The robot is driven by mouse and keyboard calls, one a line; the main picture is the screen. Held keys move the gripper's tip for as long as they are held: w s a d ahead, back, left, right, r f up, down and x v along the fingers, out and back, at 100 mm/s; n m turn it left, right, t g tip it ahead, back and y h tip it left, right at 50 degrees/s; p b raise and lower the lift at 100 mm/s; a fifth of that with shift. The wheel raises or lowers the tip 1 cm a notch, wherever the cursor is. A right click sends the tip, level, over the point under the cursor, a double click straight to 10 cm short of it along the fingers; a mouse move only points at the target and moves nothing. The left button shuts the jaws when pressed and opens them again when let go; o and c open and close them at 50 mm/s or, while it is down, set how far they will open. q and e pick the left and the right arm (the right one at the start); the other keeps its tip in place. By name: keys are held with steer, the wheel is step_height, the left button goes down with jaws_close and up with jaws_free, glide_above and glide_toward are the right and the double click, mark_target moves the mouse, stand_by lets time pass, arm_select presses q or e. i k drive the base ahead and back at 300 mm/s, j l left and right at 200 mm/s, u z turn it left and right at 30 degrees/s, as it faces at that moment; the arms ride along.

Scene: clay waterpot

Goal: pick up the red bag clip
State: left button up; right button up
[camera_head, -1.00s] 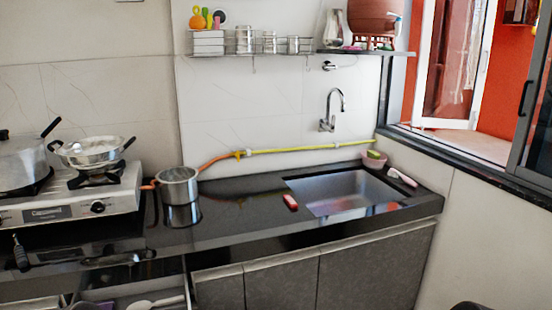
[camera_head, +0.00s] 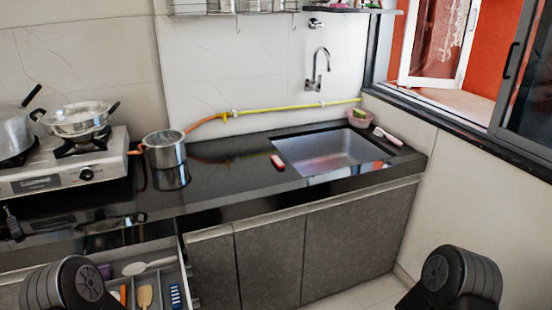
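A small red piece (camera_head: 277,162) with a paler lower side lies on the black counter (camera_head: 225,180), just left of the sink (camera_head: 330,152). It looks like the red bag clip, but it is too small to be sure. Nothing touches it. Only dark rounded parts of my two arms show, at the bottom left and bottom right. Neither gripper is in view.
A steel pot (camera_head: 164,150) stands on the counter left of the red piece. The stove (camera_head: 60,170) is at far left. An open drawer (camera_head: 183,275) with utensils juts out below the counter. The tap (camera_head: 318,70) rises behind the sink.

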mark_target(278, 163)
steer(key=i+l+z, duration=0.2)
steer(key=i+l, duration=0.15)
steer(key=i+l+z, duration=0.2)
steer(key=i, duration=0.4)
steer(key=i+l+z, duration=0.2)
steer(key=i, duration=0.3)
steer(key=l, duration=0.1)
